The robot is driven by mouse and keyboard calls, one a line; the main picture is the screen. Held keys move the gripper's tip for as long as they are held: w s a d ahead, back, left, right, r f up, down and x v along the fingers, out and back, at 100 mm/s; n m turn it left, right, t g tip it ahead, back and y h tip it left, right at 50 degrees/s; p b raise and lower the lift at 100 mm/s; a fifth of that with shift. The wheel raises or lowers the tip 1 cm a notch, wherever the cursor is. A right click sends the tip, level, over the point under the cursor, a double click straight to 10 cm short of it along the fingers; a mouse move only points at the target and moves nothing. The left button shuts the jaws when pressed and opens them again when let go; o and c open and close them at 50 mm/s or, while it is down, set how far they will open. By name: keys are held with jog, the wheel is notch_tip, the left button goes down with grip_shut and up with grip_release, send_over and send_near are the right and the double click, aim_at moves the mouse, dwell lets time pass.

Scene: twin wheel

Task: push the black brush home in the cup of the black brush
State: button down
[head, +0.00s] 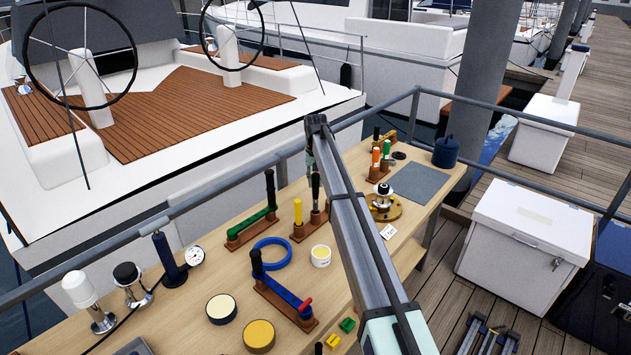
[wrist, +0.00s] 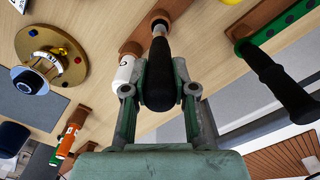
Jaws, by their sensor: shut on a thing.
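The black brush (wrist: 160,75) has a thick black handle and a narrower pale part that points at a brown wooden block (wrist: 172,10). My gripper (wrist: 160,92) is shut on the black handle, with one finger on each side. In the head view the black brush (head: 316,188) stands roughly upright over the wooden block (head: 308,227), beside a yellow handle (head: 298,212). My gripper (head: 311,162) is at its upper end, partly hidden by my arm. The brush's lower end meets the block in the picture; how deep it sits in the cup cannot be told.
A white labelled cylinder (wrist: 124,72) shows close by my left finger in the wrist view. A green rack with a black handle (head: 269,190) stands to the left. A blue ring (head: 272,254) and a small white tub (head: 320,256) lie nearer. A brass-based fitting (head: 384,208) stands right.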

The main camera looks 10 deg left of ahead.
aim_at(316, 173)
jog(key=shift+f+b, duration=1.15)
jog(key=shift+f, duration=2.1)
jog(key=c, duration=0.9)
grip_release()
jog(key=shift+o, duration=0.2)
notch_tip(316, 173, up, 12)
jog(key=shift+f, duration=0.1)
